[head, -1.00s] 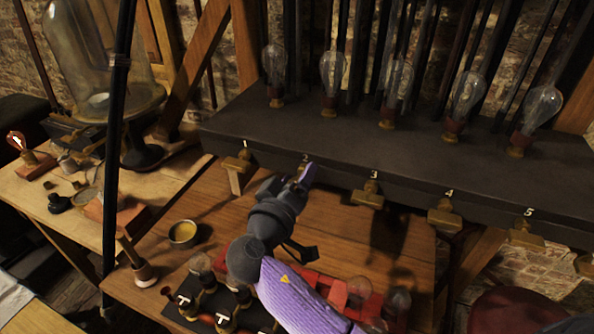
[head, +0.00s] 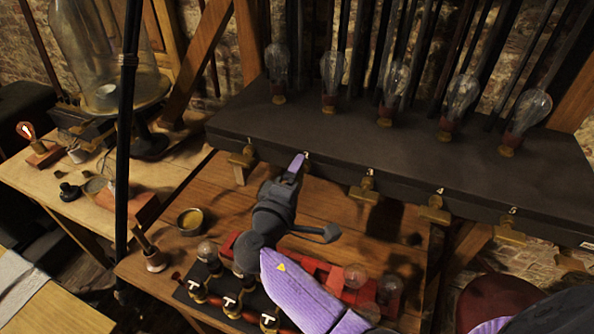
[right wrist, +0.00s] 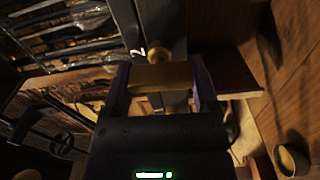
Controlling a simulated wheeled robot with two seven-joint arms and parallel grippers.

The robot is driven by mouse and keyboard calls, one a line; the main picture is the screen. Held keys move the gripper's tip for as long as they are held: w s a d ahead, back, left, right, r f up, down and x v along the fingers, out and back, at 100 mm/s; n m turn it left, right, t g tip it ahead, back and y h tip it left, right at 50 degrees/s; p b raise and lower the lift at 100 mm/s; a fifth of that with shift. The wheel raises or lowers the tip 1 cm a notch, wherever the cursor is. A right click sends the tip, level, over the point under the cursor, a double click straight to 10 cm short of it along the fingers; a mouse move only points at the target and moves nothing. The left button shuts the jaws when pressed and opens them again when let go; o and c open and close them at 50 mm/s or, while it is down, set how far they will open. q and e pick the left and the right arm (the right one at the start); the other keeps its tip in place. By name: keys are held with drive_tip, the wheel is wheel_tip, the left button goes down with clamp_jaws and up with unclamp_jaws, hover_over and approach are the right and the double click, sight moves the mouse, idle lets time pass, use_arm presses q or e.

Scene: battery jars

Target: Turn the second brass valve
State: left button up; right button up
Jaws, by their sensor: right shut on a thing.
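The second brass valve is mostly hidden behind my right gripper (head: 297,167) in the head view, below a partly covered number on the dark bench front. In the right wrist view, its brass handle (right wrist: 160,77) lies crosswise between the two purple fingers, under the white number 2. My right gripper (right wrist: 160,85) is shut on this handle. The neighbouring valve 1 (head: 243,158) is to the left and valve 3 (head: 365,189) to the right, both clear of the gripper. My left gripper is not in view.
Glass bulbs stand along the dark bench top (head: 400,140). Valve 4 (head: 435,210) and valve 5 (head: 508,231) continue to the right. Below my right arm are a red rack (head: 320,275) with bulbs and a small bowl (head: 190,221) on the wooden table.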

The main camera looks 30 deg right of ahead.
drive_tip(key=shift+n, duration=0.4)
